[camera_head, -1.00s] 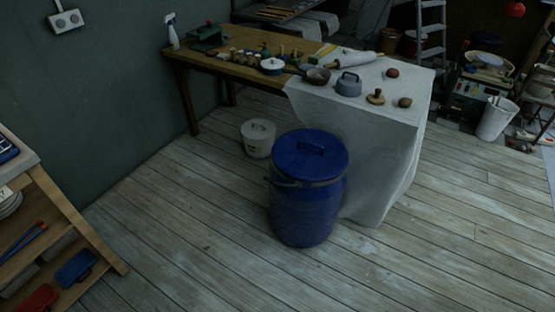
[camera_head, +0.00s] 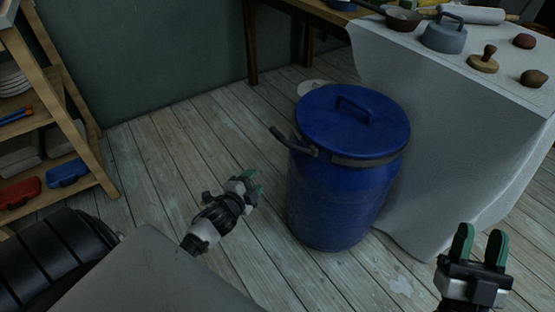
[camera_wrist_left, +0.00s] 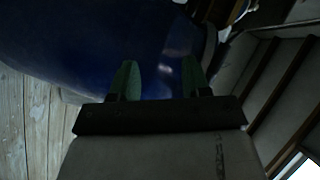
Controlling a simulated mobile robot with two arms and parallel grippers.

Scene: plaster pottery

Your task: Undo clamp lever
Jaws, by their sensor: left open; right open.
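The blue drum (camera_head: 335,205) stands upright on the floor in the head view, with a blue lid (camera_head: 375,128) on top. A dark clamp band (camera_head: 365,161) runs around its rim. The clamp lever (camera_head: 281,137) sticks out from the band at the drum's left side, its end pointing up and left. My left gripper (camera_head: 254,184) is open and empty, left of the drum and below the lever. In the left wrist view its fingers (camera_wrist_left: 160,78) point at the drum's dark blue wall (camera_wrist_left: 80,45). My right gripper (camera_head: 482,245) is open and empty at the lower right.
A cloth-draped table (camera_head: 455,150) stands close behind and right of the drum, with a grey lidded pot (camera_head: 444,38) and small tools on it. A wooden shelf (camera_head: 75,120) stands at the left. A white bucket lid (camera_head: 312,88) shows behind the drum. The floor left of the drum is clear.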

